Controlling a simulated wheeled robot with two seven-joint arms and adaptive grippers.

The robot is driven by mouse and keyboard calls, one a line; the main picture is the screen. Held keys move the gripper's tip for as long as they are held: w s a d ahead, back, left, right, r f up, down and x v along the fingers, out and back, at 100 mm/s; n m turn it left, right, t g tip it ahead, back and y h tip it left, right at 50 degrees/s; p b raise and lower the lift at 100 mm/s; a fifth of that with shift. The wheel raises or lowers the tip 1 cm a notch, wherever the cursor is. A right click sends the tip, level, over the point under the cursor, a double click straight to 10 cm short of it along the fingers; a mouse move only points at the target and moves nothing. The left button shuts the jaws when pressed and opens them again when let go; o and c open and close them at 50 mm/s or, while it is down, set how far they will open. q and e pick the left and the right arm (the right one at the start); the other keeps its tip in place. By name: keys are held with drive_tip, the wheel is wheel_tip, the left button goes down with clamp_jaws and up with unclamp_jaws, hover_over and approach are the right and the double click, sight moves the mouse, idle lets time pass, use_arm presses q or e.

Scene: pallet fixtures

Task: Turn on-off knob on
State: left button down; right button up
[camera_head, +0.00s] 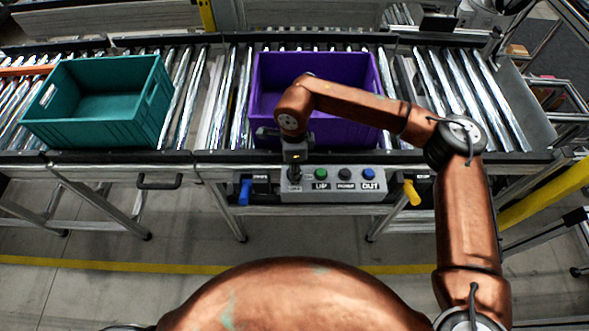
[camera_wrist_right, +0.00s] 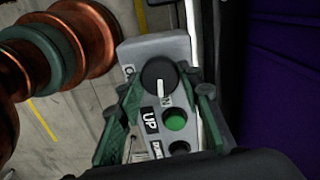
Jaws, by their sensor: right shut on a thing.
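The on-off knob (camera_wrist_right: 159,75) is a round black dial with a white line, on the left end of a grey control panel (camera_wrist_right: 150,48). In the wrist view the white line points down towards a letter N. My right gripper (camera_wrist_right: 170,92) has its green fingers on either side of the knob and is shut on it. In the head view my right gripper (camera_head: 294,172) reaches down over the left end of the panel (camera_head: 333,195), hiding most of the knob. My left gripper is not in view.
Beside the knob are a green button (camera_head: 321,174), a black button (camera_head: 345,174) and a blue button (camera_head: 369,173). A purple crate (camera_head: 364,68) and a teal crate (camera_head: 88,134) stand on the roller conveyor behind. Blue (camera_head: 245,192) and yellow (camera_head: 411,192) handles flank the panel.

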drive_tip(key=shift+n, duration=0.6)
drive_tip(key=shift+n+b, duration=0.3)
drive_tip(key=o, duration=1.2)
drive_tip(key=shift+c, duration=0.2)
wheel_tip(320, 180, up, 12)
